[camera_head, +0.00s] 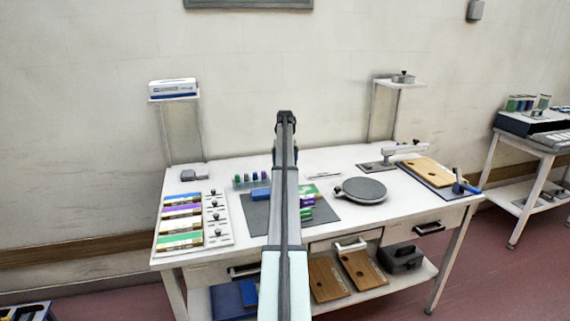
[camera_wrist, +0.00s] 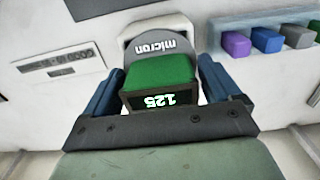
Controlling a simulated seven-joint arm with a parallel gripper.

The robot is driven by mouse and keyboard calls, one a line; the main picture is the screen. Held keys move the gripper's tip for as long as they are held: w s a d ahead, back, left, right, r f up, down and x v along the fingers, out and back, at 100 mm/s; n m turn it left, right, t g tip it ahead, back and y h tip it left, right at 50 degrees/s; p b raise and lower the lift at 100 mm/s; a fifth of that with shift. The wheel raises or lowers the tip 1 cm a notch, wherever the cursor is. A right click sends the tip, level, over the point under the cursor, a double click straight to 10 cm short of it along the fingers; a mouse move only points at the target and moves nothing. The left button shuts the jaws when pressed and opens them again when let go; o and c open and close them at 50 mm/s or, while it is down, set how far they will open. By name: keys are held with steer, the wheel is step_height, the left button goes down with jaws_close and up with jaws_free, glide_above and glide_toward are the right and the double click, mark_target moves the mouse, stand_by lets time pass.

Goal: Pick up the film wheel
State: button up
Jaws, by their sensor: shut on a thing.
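The film wheel (camera_wrist: 160,70) sits between the two fingers of my gripper (camera_wrist: 158,78) in the wrist view. It has a green body, a grey rounded face reading "micron" and a dark front marked "125", with the writing upside down. My gripper is shut on it, one blue-grey finger on each side. A pale piece shows behind the wheel; I cannot tell whether the wheel touches it. In the head view my arm covers the middle of the bench, and I cannot make out the fingertips or the held wheel there.
In the wrist view, a grey rack (camera_wrist: 262,22) with purple, blue, grey and green blocks is close on the right. In the head view, the white bench (camera_head: 335,240) carries a round dark plate (camera_head: 362,190), a wooden board (camera_head: 427,171) and a tray of coloured boxes (camera_head: 180,222).

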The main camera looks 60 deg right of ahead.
step_height(320, 180, up, 18)
stand_by(1.7)
steer(key=w+a+f+n, duration=0.2)
steer(key=a+f+n, duration=0.3)
steer(key=a+n, duration=0.3)
steer(key=w+a+f+n, duration=0.2)
steer(key=a+f+n, duration=0.3)
steer(key=a+n, duration=0.4)
steer(key=shift+w+a+n, duration=0.2)
steer(key=shift+a+n, duration=0.1)
steer(key=shift+a, duration=0.75)
steer(key=shift+f, duration=0.1)
steer(key=shift+f, duration=2.6)
steer(key=shift+f, duration=0.35)
